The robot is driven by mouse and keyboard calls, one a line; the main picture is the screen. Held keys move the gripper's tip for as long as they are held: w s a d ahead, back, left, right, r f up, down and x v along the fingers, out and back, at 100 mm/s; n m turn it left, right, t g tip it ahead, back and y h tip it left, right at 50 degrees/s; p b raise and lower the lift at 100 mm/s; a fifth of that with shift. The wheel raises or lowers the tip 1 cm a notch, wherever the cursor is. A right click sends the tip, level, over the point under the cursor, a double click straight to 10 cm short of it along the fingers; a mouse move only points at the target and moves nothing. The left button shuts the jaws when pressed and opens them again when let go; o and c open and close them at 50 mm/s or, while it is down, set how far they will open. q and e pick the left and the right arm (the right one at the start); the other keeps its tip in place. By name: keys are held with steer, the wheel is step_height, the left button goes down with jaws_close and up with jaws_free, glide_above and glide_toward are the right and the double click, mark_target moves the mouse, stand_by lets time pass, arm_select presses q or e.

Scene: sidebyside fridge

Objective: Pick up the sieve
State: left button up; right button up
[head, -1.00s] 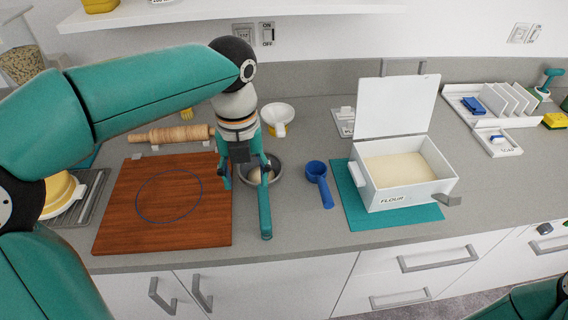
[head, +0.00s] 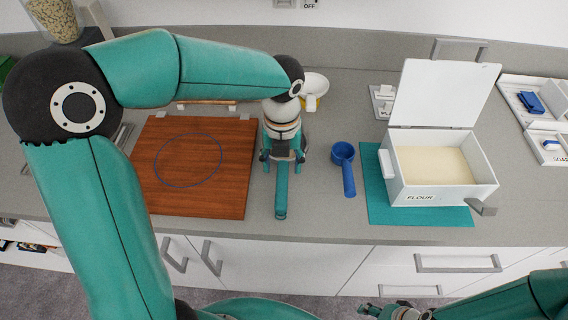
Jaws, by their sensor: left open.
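A white round bowl-shaped piece (head: 314,84) with a yellowish part at its front stands behind my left gripper; it looks like the sieve, but I cannot be sure. My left gripper (head: 282,165) is open and points down, in front of that piece and just right of the wooden board. The grey bowl under the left gripper is almost wholly hidden by the fingers. My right gripper (head: 398,312) shows only in part at the bottom edge, and its jaws cannot be made out.
The wooden board (head: 228,190) lies left of the gripper. A blue scoop (head: 343,155) lies to the right. A white flour box (head: 440,197) with raised lid stands on a teal mat (head: 385,213). The rolling pin (head: 207,102) is partly hidden behind my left arm. Drawer handles line the front.

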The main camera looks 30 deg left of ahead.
mark_target(282, 177)
arm_select(q)
steer(key=shift+s+d+f+p, duration=0.15)
steer(key=shift+f+p, duration=0.1)
steer(key=shift+f, duration=1.2)
steer(key=shift+s+f+p, duration=0.1)
steer(key=shift+f+p, duration=0.1)
steer(key=shift+f, duration=1.25)
jaws_close()
